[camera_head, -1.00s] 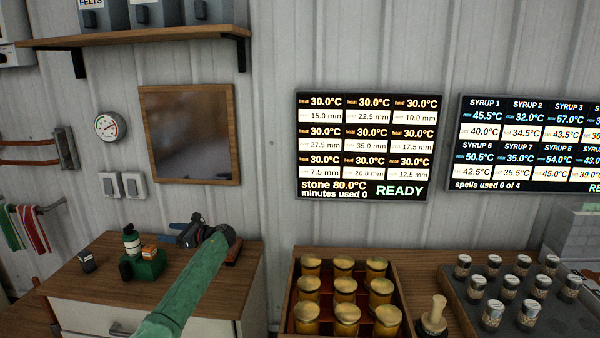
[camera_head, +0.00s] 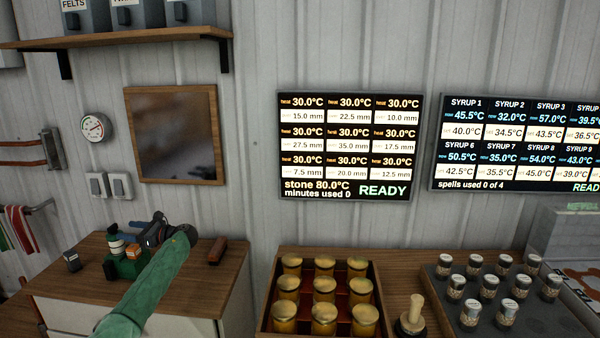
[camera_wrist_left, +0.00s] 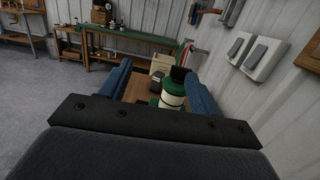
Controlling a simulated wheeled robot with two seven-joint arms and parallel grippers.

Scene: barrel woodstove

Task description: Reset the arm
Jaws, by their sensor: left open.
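My left gripper (camera_head: 152,232) is above the wooden top of the white cabinet, at the end of my green-sleeved arm. In the left wrist view its two blue fingers (camera_wrist_left: 160,82) stand apart. In the head view the bottle (camera_head: 116,245) stands by a green holder (camera_head: 124,268), just left of the gripper. My right gripper is not in view.
A brown block (camera_head: 217,251) lies right of my arm on the cabinet top (camera_head: 212,280). A crate (camera_head: 266,305) of gold-lidded jars and a dark tray (camera_head: 545,318) of small jars stand right. Wall switches (camera_wrist_left: 262,58) are close by on the right in the wrist view.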

